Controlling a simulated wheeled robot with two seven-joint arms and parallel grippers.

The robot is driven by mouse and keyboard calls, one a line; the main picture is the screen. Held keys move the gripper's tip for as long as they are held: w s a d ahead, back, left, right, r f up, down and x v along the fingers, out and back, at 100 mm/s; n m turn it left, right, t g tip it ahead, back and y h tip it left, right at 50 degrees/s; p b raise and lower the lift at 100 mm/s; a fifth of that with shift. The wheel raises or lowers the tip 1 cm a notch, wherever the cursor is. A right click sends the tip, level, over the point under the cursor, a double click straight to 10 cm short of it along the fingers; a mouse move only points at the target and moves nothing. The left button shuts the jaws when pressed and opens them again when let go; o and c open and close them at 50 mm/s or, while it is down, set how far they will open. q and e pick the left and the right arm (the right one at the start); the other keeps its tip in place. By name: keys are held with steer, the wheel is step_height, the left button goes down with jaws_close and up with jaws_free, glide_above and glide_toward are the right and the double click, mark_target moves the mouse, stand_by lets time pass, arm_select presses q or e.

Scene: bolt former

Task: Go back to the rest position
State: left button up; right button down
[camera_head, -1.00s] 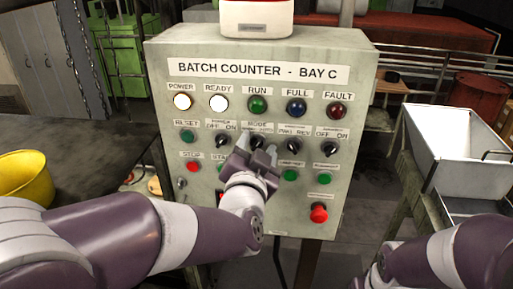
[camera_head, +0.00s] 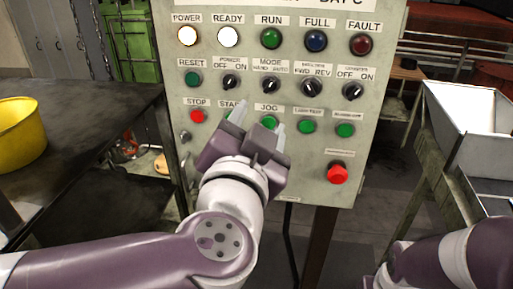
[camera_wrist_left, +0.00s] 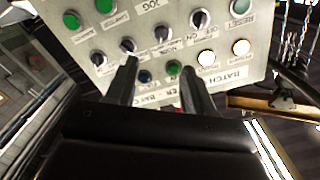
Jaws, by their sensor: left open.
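My left gripper (camera_head: 256,122) is open and empty in front of the lower middle of the grey control panel (camera_head: 240,182). Its fingers point up at the panel and hide part of the START and JOG button area. In the left wrist view, the two dark fingers (camera_wrist_left: 157,92) stand apart, with panel buttons and knobs beyond them. Whether they touch the panel cannot be told. My right arm (camera_head: 455,262) shows at the lower right, but its gripper is out of view.
The POWER lamp (camera_head: 187,36) and READY lamp (camera_head: 228,37) glow white. A red mushroom button (camera_head: 337,173) juts out at the panel's lower right. A yellow bucket (camera_head: 18,130) sits on the dark table (camera_head: 88,112) at left. A white bin (camera_head: 470,130) stands at right.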

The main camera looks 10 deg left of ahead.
arm_select(q)
steer(key=shift+s+r, duration=0.1)
steer(key=shift+s, duration=0.1)
steer(key=s+d+f+g+h, duration=0.1)
steer(key=d+f+g+h, duration=0.1)
steer(key=d+f+h, duration=0.3)
steer(key=s+d+f+g+h, duration=0.1)
steer(key=d+f+g+h, duration=0.15)
steer(key=d, duration=0.35)
step_height(320, 180, down, 8)
steer(key=g, duration=0.4)
steer(key=a+f+n+g+y+b, duration=0.1)
steer(key=a+f+g+y, duration=0.1)
steer(key=a+f, duration=0.35)
steer(key=a+f+n+g+y, duration=0.2)
steer(key=a+f+g+y, duration=0.1)
steer(key=f, duration=0.6)
steer(key=s+a+f+n+g+y, duration=0.1)
steer(key=a+f, duration=0.3)
steer(key=a, duration=0.3)
steer(key=s+a+f+n+g+y+b, duration=0.1)
steer(key=s+a+f+n+g+y, duration=0.1)
steer(key=a+f, duration=0.3)
steer(key=a, duration=0.2)
steer(key=shift+s+a, duration=0.25)
steer(key=shift+a, duration=0.1)
